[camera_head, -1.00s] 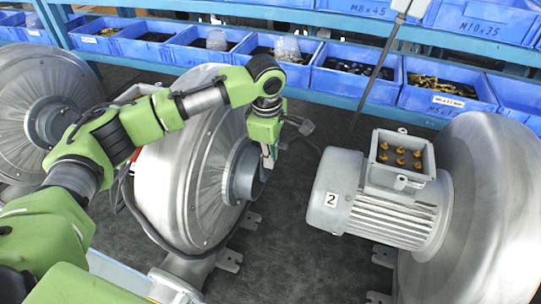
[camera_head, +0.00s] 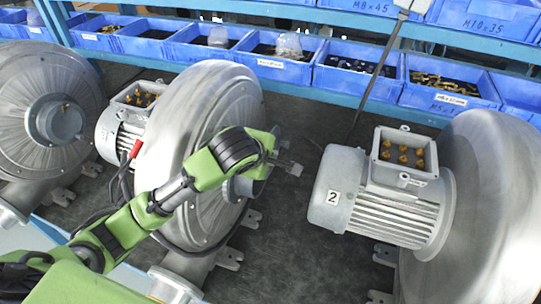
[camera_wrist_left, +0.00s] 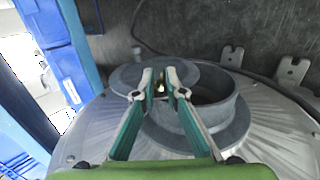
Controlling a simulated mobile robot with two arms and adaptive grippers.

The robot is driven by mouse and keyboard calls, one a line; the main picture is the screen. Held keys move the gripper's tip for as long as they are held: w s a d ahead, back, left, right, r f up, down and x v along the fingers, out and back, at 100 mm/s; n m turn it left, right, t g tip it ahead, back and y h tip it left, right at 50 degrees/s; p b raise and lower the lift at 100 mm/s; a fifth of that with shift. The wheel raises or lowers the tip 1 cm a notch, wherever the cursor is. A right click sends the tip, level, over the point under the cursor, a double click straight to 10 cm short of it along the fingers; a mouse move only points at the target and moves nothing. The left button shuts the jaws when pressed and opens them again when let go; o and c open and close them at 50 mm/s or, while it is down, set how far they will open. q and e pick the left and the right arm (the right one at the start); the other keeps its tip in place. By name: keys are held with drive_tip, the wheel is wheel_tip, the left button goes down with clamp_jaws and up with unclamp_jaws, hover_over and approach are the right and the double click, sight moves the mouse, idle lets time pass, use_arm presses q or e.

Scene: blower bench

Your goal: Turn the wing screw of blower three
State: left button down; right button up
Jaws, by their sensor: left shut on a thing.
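The middle blower (camera_head: 218,95) has a grey round inlet collar (camera_head: 238,188) on its side, partly covered by my left arm. The left wrist view shows this collar (camera_wrist_left: 222,118) and a flat grey disc (camera_wrist_left: 124,78) lying partly across its opening. My left gripper (camera_wrist_left: 160,84) is shut, its two fingertips around a small pale, brassy piece at the disc, likely the wing screw (camera_wrist_left: 160,90). The fingertips hide most of it, and its turn angle cannot be told. My right gripper is not in view.
A motor marked 2 (camera_head: 375,200) with its blower (camera_head: 495,210) stands at right, another blower (camera_head: 45,100) at left. A red-handled part (camera_head: 135,149) and cables lie beside the middle blower. Blue bins (camera_head: 360,78) line the back. Dark bench (camera_head: 300,225) is bare between blowers.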

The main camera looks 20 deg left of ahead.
use_arm(q)
drive_tip(key=t+b, duration=0.4)
drive_tip(key=f+t+b, duration=0.1)
drive_tip(key=b, duration=0.2)
drive_tip(key=shift+s+t, duration=0.25)
drive_tip(key=shift+t, duration=0.15)
idle(0.4)
drive_tip(key=c, duration=2.1)
unclamp_jaws()
drive_tip(key=shift+d, duration=0.1)
drive_tip(key=shift+r, duration=0.1)
